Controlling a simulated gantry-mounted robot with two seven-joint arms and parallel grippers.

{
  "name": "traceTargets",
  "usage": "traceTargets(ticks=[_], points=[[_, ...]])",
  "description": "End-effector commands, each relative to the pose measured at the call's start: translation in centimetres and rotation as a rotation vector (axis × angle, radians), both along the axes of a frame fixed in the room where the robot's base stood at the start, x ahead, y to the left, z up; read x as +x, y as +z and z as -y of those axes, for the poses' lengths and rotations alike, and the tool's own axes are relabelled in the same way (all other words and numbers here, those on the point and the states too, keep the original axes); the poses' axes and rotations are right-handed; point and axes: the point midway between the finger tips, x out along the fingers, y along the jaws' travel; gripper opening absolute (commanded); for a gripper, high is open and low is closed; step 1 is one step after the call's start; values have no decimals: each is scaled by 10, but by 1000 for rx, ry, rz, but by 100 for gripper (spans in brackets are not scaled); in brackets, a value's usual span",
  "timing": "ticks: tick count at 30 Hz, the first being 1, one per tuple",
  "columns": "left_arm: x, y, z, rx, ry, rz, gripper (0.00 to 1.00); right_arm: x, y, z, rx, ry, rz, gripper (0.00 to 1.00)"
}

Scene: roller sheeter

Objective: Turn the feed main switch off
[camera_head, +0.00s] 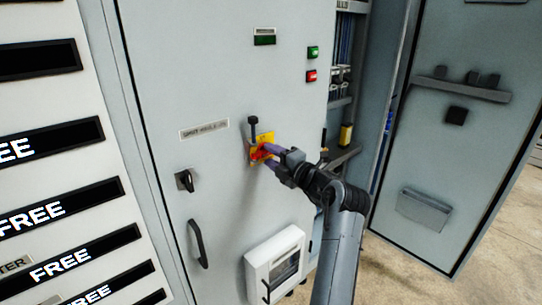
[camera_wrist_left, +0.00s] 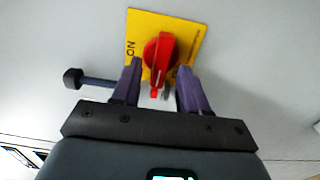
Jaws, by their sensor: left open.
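The feed main switch is a red rotary knob (camera_head: 258,154) on a yellow plate (camera_head: 266,136) on the grey cabinet door. In the left wrist view the red knob (camera_wrist_left: 160,52) sits on the yellow plate (camera_wrist_left: 145,24), with "ON" readable at the plate's left. The knob's grip points down in that view. My left gripper (camera_wrist_left: 160,68) is open, with one purple finger on each side of the knob's grip. It also shows at the switch in the head view (camera_head: 270,156). Whether the fingers touch the knob cannot be told. My right gripper is not in view.
A black-knobbed lever (camera_head: 253,121) sticks out beside the plate. A black door handle (camera_head: 197,243), a key lock (camera_head: 184,180) and a white box (camera_head: 274,262) are on the same door. Green and red buttons (camera_head: 311,76) are up right. An open door (camera_head: 450,130) stands right.

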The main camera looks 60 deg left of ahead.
Motion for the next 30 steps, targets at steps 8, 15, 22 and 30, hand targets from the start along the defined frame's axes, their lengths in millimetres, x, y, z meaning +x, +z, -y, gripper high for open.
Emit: traceTargets(ticks=[8, 15, 22, 30], points=[[7, 1, 44, -1, -3, -2, 44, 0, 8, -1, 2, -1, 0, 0], [12, 1, 80, 3, -1, 0, 44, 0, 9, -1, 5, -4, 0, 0], [14, 0, 96, 1, 0, 0, 44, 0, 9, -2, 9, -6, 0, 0], [14, 0, 98, 0, 1, 1, 44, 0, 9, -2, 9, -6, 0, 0]])
